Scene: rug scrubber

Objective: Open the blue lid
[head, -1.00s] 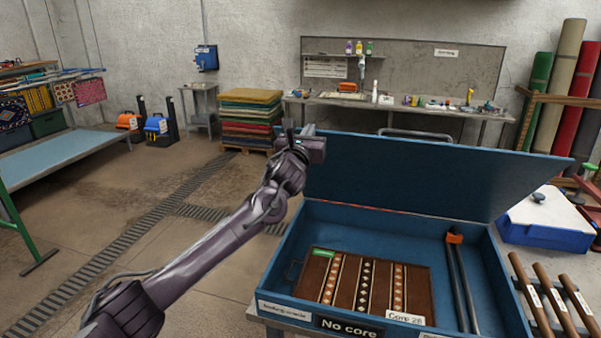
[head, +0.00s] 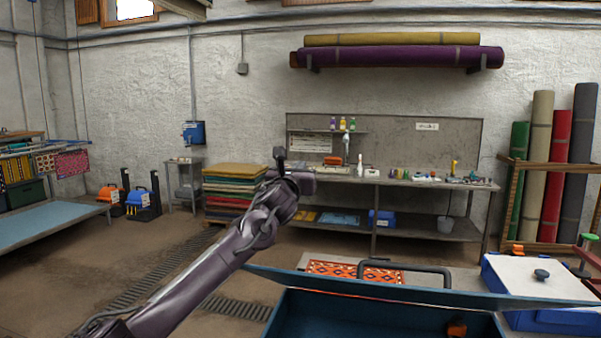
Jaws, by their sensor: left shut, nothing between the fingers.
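The blue lid (head: 430,294) belongs to the blue box (head: 385,323) at the bottom of the head view. The lid is open and leans far back, so I see it as a thin slanting strip. A dark handle bar (head: 405,266) shows along its far edge. My left gripper (head: 280,158) is raised to the left of the handle, in front of the far workbench. It is shut and empty, and looks apart from the lid. Only the upper part of the box's inside shows, with an orange piece (head: 457,329) at the right. My right gripper is out of view.
A patterned orange rug (head: 355,271) shows beyond the lid. A white-topped blue container (head: 545,280) stands close to the lid's right end. Behind are the workbench (head: 440,183), a rug stack (head: 233,190) and upright rolls.

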